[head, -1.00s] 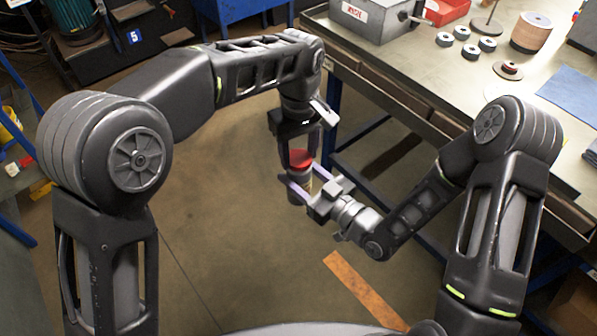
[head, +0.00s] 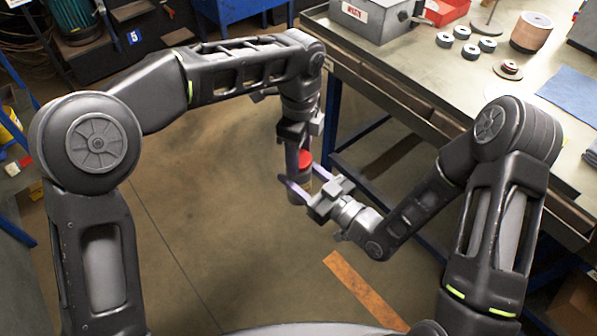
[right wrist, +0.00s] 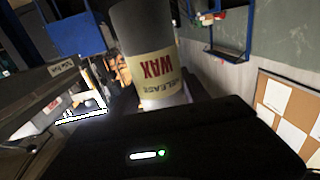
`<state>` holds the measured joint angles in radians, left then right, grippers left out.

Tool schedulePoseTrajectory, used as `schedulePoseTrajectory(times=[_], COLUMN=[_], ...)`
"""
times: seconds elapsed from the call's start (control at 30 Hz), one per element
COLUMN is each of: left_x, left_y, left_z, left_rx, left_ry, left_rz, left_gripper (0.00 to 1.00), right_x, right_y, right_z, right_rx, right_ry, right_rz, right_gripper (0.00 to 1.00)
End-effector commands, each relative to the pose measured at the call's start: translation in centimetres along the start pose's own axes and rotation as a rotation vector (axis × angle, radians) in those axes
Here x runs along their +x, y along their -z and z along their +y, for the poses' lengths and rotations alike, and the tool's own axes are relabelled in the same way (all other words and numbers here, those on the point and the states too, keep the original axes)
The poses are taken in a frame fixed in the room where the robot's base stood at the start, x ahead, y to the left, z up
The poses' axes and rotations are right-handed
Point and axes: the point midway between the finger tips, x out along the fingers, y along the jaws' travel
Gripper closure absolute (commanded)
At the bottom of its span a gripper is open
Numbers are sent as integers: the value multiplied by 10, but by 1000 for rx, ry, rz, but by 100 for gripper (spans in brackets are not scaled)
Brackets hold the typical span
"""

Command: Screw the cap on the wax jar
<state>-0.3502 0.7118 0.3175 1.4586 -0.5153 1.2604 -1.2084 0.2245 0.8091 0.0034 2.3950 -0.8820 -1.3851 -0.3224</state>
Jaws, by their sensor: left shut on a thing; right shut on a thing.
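The red cap (head: 305,157) sits at the top of the wax jar, between the fingers of my left gripper (head: 301,160), which points down from above and is shut on it. The wax jar (head: 300,194) is held in the air below by my right gripper (head: 309,188), which is shut around its side from the right. In the right wrist view the jar (right wrist: 150,62) appears upside down, with a cream label reading WAX in red and a dark grey end. The cap is hidden there. Whether the cap's thread is engaged cannot be told.
A workbench (head: 400,75) stands at the right, with a grey metal box (head: 372,17), several small discs (head: 462,33), a copper-coloured spool (head: 531,33) and a blue cloth (head: 572,93) on it. The grippers are over open floor, left of the bench's edge.

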Motion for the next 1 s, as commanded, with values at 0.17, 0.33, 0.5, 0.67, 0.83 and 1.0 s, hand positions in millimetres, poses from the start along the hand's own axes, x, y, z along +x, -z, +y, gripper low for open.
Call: schedulePoseTrajectory(times=[0.17,0.33,0.5,0.67,0.83,1.0], left_x=[-1,0,0,-6,-26,-43], left_y=[-1,0,0,0,0,0], left_z=[-1,0,0,-1,-1,0], left_rx=[-3,-4,-4,-5,-6,-5], left_ry=[3,2,1,2,4,2], left_rz=[-1,0,0,-1,0,0], left_gripper=[41,29,29,29,29,29], right_x=[0,0,0,0,0,0], right_y=[1,1,1,1,1,1], right_z=[-1,-1,0,0,0,0], right_rx=[0,0,-1,-1,-1,-1], right_ry=[2,2,1,1,1,1], right_rz=[3,3,3,3,3,3], right_gripper=[100,100,100,100,100,100])
